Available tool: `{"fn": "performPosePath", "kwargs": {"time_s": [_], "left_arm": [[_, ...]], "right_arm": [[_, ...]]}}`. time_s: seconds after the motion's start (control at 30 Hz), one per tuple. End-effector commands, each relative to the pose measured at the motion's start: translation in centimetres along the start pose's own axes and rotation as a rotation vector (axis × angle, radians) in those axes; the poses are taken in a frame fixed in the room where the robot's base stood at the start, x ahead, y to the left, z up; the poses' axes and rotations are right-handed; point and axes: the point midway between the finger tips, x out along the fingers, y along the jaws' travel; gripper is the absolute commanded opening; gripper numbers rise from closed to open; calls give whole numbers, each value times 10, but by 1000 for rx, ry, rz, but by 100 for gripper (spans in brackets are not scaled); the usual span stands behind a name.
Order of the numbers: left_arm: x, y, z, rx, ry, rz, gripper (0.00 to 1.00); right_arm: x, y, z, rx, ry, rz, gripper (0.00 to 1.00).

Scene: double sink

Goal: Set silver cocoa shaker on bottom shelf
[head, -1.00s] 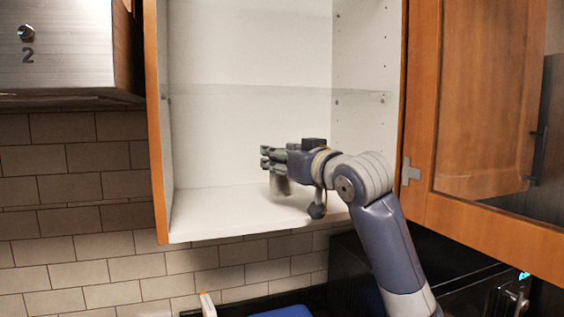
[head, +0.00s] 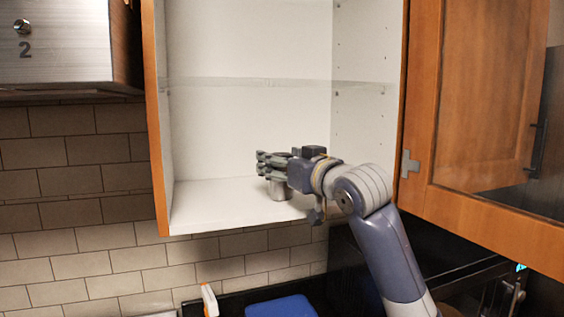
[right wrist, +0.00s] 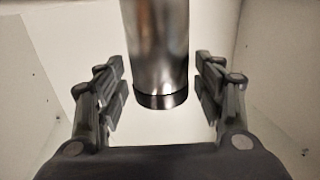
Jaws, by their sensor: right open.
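The silver cocoa shaker (head: 279,191) stands upright on the cabinet's bottom shelf (head: 215,203), right of its middle. My right gripper (head: 274,169) reaches in from the right at the shaker's upper part and hides some of it. In the right wrist view the shaker (right wrist: 157,45) is between the fingers of my right gripper (right wrist: 160,88), which are open with a gap on each side. The shaker's far end is cut off by that view's edge. My left gripper is not in view.
A clear upper shelf (head: 250,84) spans the cabinet above my gripper. The wooden cabinet door (head: 480,100) stands open at the right. The rest of the bottom shelf is empty. A blue object (head: 282,307) lies below on the dark counter.

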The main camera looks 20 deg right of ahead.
Motion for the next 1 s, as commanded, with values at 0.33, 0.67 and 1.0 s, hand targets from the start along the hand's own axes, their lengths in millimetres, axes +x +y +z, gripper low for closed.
{"fn": "performPosePath", "kwargs": {"time_s": [0.33,0.67,1.0], "left_arm": [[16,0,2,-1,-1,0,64],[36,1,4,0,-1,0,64],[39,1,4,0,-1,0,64]], "right_arm": [[-35,0,0,-2,5,1,62],[-101,1,-2,-1,3,2,62],[-120,0,-3,0,0,1,62]]}}
